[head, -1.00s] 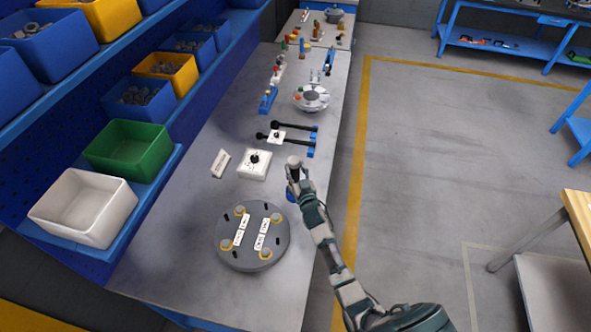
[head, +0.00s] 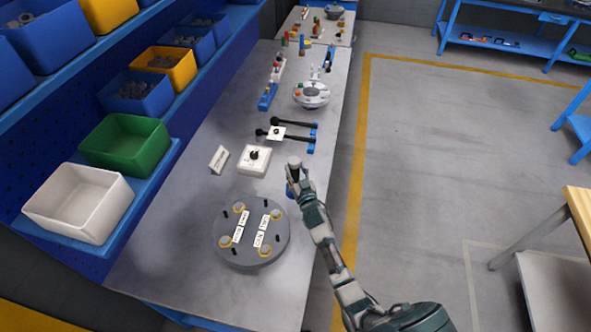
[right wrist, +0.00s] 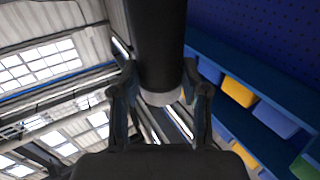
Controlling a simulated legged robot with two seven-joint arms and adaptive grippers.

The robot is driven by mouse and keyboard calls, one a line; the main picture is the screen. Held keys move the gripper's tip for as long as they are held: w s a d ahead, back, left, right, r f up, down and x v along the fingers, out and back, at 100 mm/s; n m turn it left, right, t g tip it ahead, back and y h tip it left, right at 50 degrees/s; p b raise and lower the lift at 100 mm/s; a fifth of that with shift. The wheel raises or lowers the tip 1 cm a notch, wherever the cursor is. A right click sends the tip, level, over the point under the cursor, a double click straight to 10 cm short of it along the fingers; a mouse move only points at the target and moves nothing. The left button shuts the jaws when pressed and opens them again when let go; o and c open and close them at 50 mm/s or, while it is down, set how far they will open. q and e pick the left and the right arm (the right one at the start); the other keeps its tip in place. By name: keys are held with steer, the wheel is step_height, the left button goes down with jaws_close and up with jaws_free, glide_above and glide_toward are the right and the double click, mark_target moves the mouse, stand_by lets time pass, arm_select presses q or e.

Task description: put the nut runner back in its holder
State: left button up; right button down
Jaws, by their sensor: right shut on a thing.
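My right gripper (head: 294,177) is over the right edge of the bench, beside the round grey flanged shell. In the right wrist view its two fingers (right wrist: 160,100) are shut around a dark cylinder with a pale end ring, the nut runner (right wrist: 158,45). In the head view the nut runner (head: 294,162) shows as a small pale-topped piece at the fingers. A blue part, perhaps the holder (head: 291,190), shows at the bench edge, mostly hidden by my gripper; I cannot tell whether the nut runner touches it. My left gripper is out of view.
The grey flanged shell (head: 250,252), with several bolts and labels, lies at the near end of the bench (head: 180,250). Behind it are a white box with a black knob (head: 254,160), a small sign (head: 219,160) and black-handled tools (head: 290,134). Bins line the left.

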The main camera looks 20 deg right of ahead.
steer(key=c, duration=0.5)
jaws_free()
steer(key=shift+r, duration=0.1)
steer(key=shift+s+f, duration=0.15)
steer(key=shift+f, duration=0.1)
steer(key=s+a, duration=0.1)
steer(key=s, duration=1)
steer(key=shift+s+a, duration=0.3)
steer(key=shift+s, duration=0.05)
steer(key=shift+f, duration=0.15)
